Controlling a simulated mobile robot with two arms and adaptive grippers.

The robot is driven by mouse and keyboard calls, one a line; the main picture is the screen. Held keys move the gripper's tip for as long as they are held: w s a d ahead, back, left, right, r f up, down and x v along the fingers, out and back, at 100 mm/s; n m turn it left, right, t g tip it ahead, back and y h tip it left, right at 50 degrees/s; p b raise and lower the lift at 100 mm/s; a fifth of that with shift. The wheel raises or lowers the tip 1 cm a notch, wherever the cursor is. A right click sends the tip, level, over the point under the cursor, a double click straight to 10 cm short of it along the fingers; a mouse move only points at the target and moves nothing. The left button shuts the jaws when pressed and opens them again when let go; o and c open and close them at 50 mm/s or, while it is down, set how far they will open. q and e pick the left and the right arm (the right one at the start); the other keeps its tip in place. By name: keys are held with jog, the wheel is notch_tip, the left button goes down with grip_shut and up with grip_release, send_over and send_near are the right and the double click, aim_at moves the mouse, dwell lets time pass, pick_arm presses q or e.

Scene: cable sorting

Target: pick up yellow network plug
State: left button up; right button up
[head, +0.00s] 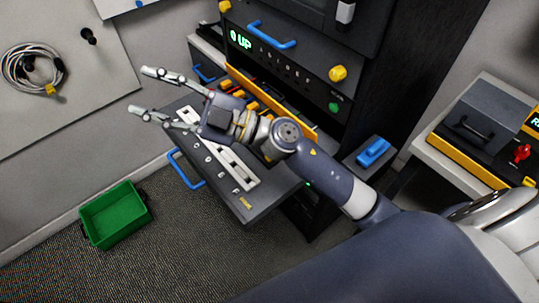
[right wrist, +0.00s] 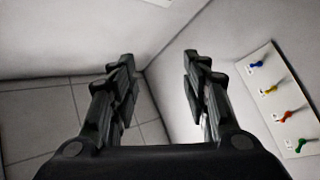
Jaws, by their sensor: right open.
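My right gripper (head: 143,91) is open and empty in the head view, above the pulled-out grey drawer and pointing left toward the wall. In the right wrist view its two fingers (right wrist: 158,62) stand apart with nothing between them. A small yellow plug-like piece (right wrist: 271,90) is on a white strip at the right of that view, in a row with blue, red and green ones, outside the fingers. In the head view a small yellow piece (head: 50,88) is on a coiled pale cable (head: 20,66) on the wall. I cannot tell which is the network plug. My left gripper is not visible.
The grey drawer (head: 243,206) sticks out of a dark rack (head: 385,75) under my right arm. A green bin (head: 118,221) stands on the carpet at left. A side table (head: 462,150) with devices is at right. Air left of the gripper is clear.

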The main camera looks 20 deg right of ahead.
jog(key=s+a+f+n+g, duration=0.2)
jog(key=a+f+n+g, duration=0.25)
jog(key=g, duration=0.25)
jog(key=d+f+n+g+h, duration=0.2)
jog(key=d+f+g+h, duration=0.2)
jog(key=f+h, duration=0.5)
jog(key=w+d+f+m+h, duration=0.1)
jog(key=d+f+h, duration=0.1)
jog(key=d, duration=0.5)
jog(key=w+d+f+m+h, duration=0.1)
jog(key=d+h, duration=0.3)
jog(key=d, duration=0.4)
jog(key=w+d+f+m+h, duration=0.1)
jog(key=d+f+m+h, duration=0.2)
jog(key=d, duration=0.5)
jog(key=shift+w+d+f+m+g+h, duration=0.15)
jog(key=shift+w+f+m+g+h, duration=0.1)
jog(key=shift+w+f+g+h, duration=0.25)
notch_tip(320, 180, down, 5)
jog(key=shift+s+r+p, duration=0.15)
jog(key=shift+p, duration=0.3)
jog(key=f+p, duration=0.1)
jog(key=f, duration=0.3)
jog(key=shift+a+f+p, duration=0.2)
jog(key=shift+f+p, duration=0.15)
jog(key=shift+f, duration=0.55)
grip_shut()
